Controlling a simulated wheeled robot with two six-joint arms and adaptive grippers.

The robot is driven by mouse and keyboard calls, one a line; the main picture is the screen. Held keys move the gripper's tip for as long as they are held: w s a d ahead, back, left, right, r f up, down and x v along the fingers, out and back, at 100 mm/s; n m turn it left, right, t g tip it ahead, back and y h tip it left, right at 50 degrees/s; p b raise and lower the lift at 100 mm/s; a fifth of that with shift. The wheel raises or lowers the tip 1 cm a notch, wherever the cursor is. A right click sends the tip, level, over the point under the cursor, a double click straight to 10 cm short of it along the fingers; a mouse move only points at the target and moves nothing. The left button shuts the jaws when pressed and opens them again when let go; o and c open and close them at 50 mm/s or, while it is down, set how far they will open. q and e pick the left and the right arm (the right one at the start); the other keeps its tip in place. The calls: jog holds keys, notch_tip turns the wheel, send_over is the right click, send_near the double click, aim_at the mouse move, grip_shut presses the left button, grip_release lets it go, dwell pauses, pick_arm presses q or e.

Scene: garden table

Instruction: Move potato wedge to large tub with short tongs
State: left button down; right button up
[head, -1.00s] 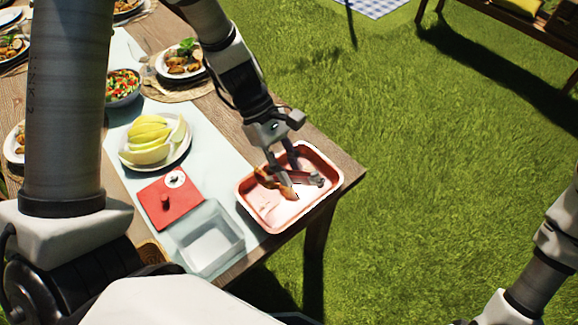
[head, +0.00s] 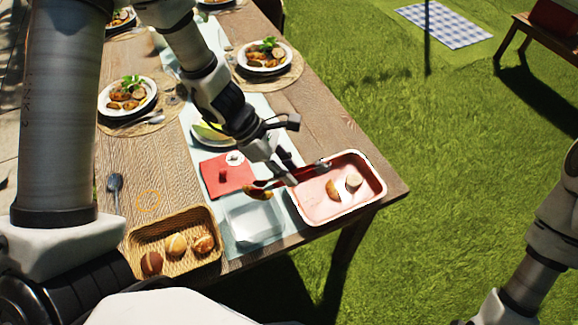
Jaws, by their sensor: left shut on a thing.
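My left gripper (head: 283,174) is shut on the short tongs (head: 309,169), which are dark red and held roughly level above the table. The tongs' tips point left, and a brown-yellow piece that looks like a potato wedge (head: 259,192) shows at them. The clear large tub (head: 254,223) stands just below and in front of the tips, seemingly empty. Another potato wedge (head: 333,189) lies in the pink tray (head: 314,212), beside a pale round piece (head: 353,182). My right gripper is out of view.
A plate with green-yellow slices (head: 210,132) is partly hidden by my arm. Plated meals (head: 129,105) stand farther back.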

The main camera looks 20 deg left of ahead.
pick_arm(q)
jog(key=shift+r, duration=0.1)
dwell(0.4)
notch_tip(320, 180, down, 9)
jog(key=b, duration=0.7)
jog(key=c, duration=1.3)
grip_release()
jog(key=shift+c, duration=0.2)
